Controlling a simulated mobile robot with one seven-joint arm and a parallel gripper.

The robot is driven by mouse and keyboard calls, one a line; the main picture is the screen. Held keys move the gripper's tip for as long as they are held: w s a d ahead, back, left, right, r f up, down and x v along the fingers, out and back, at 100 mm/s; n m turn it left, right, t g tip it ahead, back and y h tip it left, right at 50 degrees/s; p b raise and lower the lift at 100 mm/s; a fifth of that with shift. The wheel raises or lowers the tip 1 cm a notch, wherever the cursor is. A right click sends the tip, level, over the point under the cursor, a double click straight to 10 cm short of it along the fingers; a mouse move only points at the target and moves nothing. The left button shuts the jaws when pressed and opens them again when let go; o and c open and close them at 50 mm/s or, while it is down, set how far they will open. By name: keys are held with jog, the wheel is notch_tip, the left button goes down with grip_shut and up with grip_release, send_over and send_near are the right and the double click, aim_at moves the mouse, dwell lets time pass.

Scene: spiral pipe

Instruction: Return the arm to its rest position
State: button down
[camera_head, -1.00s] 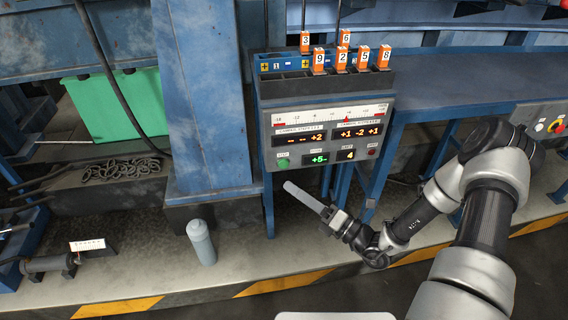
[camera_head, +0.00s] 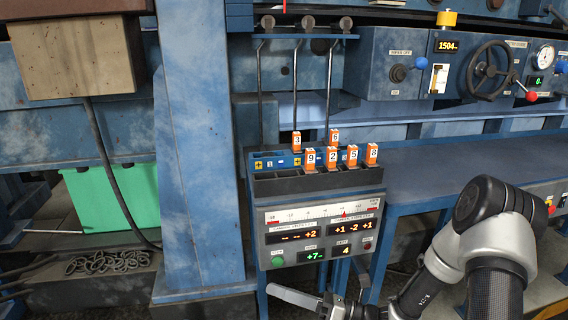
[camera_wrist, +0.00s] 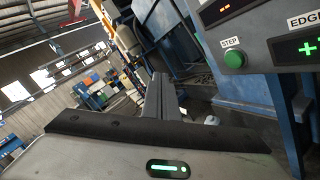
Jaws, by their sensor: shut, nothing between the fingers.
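My gripper (camera_head: 274,290) is at the bottom of the head view, low in front of the control box (camera_head: 322,228). Its fingers are shut with nothing between them, and they point to the left. In the wrist view the narrow closed fingers (camera_wrist: 160,88) stand upright at the middle. The box's green STEP button (camera_wrist: 234,59) is to their right, apart from them. My arm comes in from the lower right of the head view, bent at the elbow.
Orange numbered blocks (camera_head: 332,154) stand in the rack on top of the box. A blue bench (camera_head: 440,180) runs to the right. A valve panel (camera_head: 440,65) with a handwheel is behind. A blue column (camera_head: 198,150) and a green bin (camera_head: 98,205) are left.

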jog(key=s+d+r+n+g+h, duration=0.35)
jog(key=s+r+n+h, duration=0.2)
jog(key=s+n, duration=0.4)
jog(key=s+d+r+n+g+h, duration=0.2)
jog(key=s+r+n+g+h, duration=0.35)
jog(key=n, duration=0.75)
jog(key=s+d+r+n+t+h, duration=0.2)
jog(key=d+r+n+t+h, duration=0.5)
jog(key=d+r+t, duration=0.15)
notch_tip(320, 180, up, 21)
jog(key=p, duration=2)
jog(key=shift+d+r, duration=0.15)
jog(key=shift+d, duration=0.25)
